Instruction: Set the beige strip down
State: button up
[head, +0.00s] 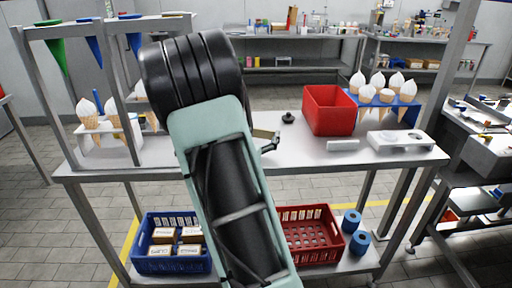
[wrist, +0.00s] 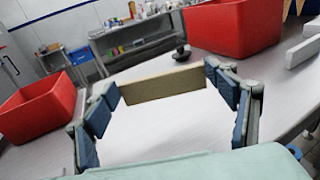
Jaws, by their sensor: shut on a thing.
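The beige strip (wrist: 163,86) spans between the fingertips of my gripper (wrist: 162,84) in the wrist view. The gripper is shut on it, with one blue-padded finger at each end. In the head view a small part of the strip (head: 264,133) shows beside my arm, near a dark fingertip of my gripper (head: 270,145). The rest of the gripper is hidden behind my arm there. The strip is over the grey-white tabletop (head: 310,160); I cannot tell whether it touches it.
A red bin (head: 329,110) stands right of the strip, with a small black knob (head: 289,118) nearby. A white block (head: 343,145) and a white holder with holes (head: 400,141) lie at the right. Ice-cream cones (head: 387,95) stand behind. Bare tabletop surrounds the strip.

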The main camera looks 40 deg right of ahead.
jog(key=shift+s+a+f+b, duration=0.1)
jog(key=shift+a+f+b, duration=0.1)
jog(key=shift+f, duration=0.85)
jog(key=shift+a+f+b, duration=0.2)
jog(key=shift+f, duration=0.8)
jog(key=shift+f, duration=0.25)
jog(key=o, duration=1)
jog(key=shift+r, duration=0.1)
jog(key=shift+o, duration=0.2)
jog(key=shift+r, duration=0.1)
jog(key=shift+r, duration=0.15)
jog(key=v, duration=1.2)
jog(key=shift+p, duration=0.3)
